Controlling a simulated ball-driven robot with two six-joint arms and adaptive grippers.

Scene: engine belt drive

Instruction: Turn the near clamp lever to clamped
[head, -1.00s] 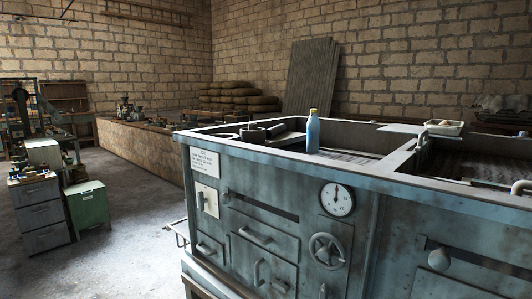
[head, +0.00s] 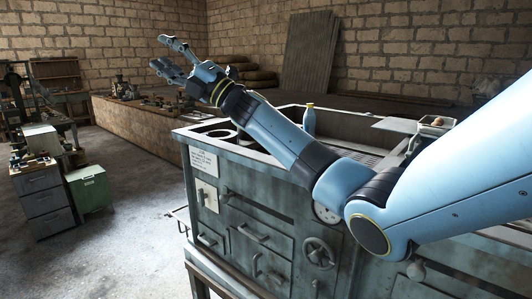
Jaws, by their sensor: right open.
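My right gripper (head: 160,53) is open and empty, its fingers spread, raised high above the left end of the blue-grey machine bench (head: 262,208). It is apart from the bench and touches nothing that I can see. My blue right arm crosses the picture from the right and hides much of the bench top and front. I cannot make out for sure which part is the near clamp lever. A rounded knob (head: 415,269) shows low on the bench front under my arm. My left gripper is not in view.
A blue bottle (head: 309,120) stands in the bench top, just behind my forearm. A handwheel (head: 319,253) and a partly hidden gauge (head: 325,213) are on the bench front. A grey drawer cabinet (head: 42,204) and green box (head: 88,188) stand left. The floor between is clear.

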